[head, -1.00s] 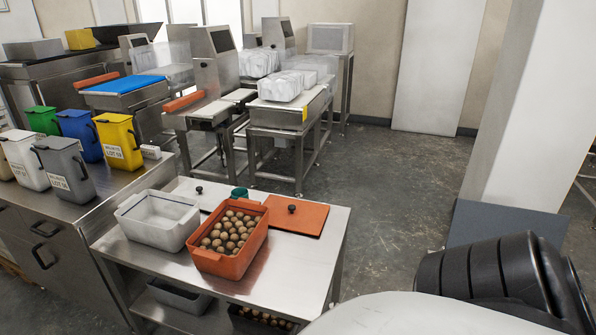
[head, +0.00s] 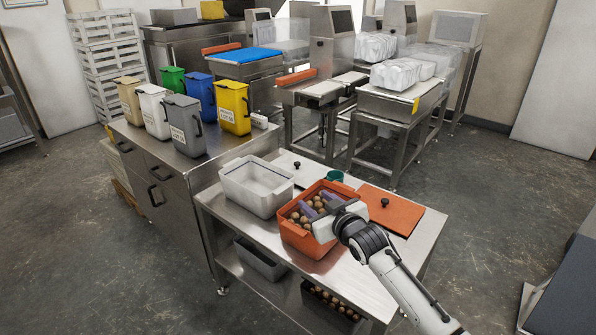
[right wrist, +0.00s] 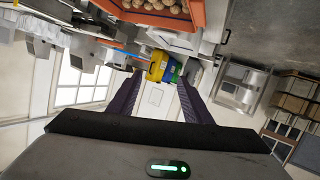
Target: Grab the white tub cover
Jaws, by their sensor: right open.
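The white tub cover (head: 312,173) lies flat on the steel table behind the white tub (head: 247,198), with a black knob on top. Its front part is partly hidden by the tubs. My right gripper (head: 318,204) is over the orange tub (head: 292,236), in front of and to the right of the cover. Its purple fingers are apart with nothing between them, as the right wrist view also shows (right wrist: 157,98). I cannot tell how high it is above the tub. My left gripper is not in view.
The orange tub holds several brown balls. An orange cover (head: 402,213) with a black knob lies to its right, and a small green object (head: 335,176) stands behind it. Coloured bins (head: 233,104) stand on the cabinet at the left. The table's right front is clear.

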